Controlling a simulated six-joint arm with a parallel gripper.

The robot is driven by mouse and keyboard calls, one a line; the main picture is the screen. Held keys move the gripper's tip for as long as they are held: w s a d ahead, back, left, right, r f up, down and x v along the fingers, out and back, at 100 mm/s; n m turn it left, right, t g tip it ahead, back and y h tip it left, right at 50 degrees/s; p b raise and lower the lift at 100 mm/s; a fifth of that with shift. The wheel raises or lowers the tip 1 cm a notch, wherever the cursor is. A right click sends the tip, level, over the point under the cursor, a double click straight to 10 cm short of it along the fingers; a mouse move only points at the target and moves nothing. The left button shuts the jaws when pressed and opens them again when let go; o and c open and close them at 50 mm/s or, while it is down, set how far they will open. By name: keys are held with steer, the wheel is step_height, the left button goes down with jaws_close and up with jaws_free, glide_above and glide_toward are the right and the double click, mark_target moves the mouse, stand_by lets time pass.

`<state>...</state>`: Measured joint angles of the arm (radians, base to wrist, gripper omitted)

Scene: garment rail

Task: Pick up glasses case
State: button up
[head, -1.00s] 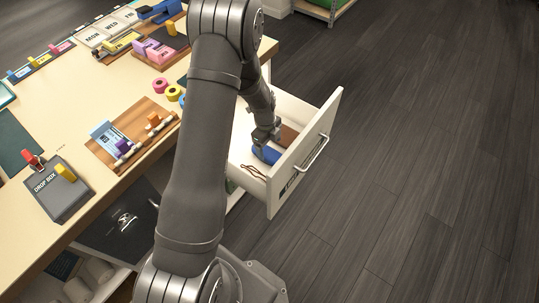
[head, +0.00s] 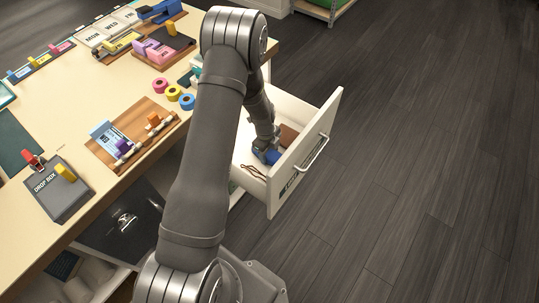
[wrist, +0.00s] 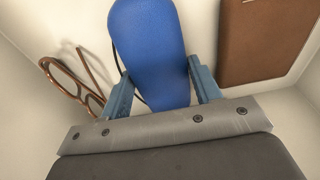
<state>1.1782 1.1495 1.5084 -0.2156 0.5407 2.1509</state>
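The glasses case, which I take to be the blue rounded object (wrist: 150,45), is in the open drawer (head: 317,133). In the head view the blue case (head: 273,157) shows just below my gripper (head: 264,150). In the wrist view my gripper (wrist: 162,88) has its two bluish fingers apart, one on each side of the case's near part. The fingers look very close to its sides, and firm contact cannot be made out.
Brown-framed eyeglasses or a similar looped item (wrist: 72,80) lie left of the case. A brown flat object (wrist: 265,40) lies to its right, and a dark cord (wrist: 116,58) runs beside the case. Drawer walls stand close around. The desk (head: 60,110) is left of the drawer.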

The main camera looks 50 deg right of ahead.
steer(key=c, duration=0.3)
steer(key=shift+c, duration=0.2)
